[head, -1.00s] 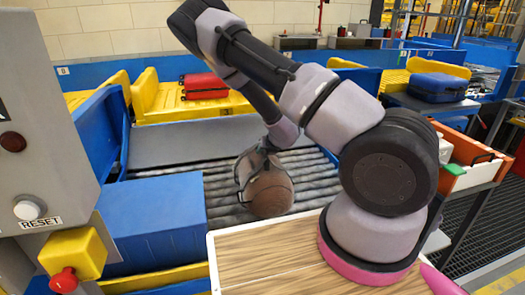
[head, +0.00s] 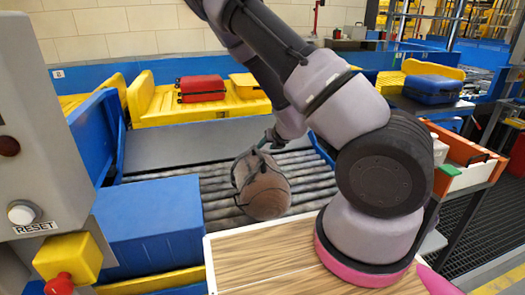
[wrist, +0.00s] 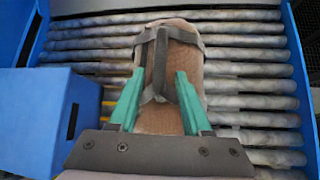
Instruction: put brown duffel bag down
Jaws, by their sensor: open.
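The brown duffel bag (head: 267,193) with dark straps is over the grey roller conveyor (head: 215,185), near the wooden-topped table's edge. Its contact with the rollers is not clearly visible. In the wrist view the bag (wrist: 180,75) lies lengthwise below my gripper (wrist: 161,88). The two green fingers stand apart, open, on either side of the bag's strapped middle. In the head view my arm reaches down to the bag from behind, and its fingers are mostly hidden there.
A blue box (head: 152,225) stands left of the bag, beside the rollers; it also fills the left of the wrist view (wrist: 40,120). A wooden-topped table (head: 265,252) is in front. A red suitcase (head: 201,88) sits in a yellow tray behind. Rollers right of the bag are bare.

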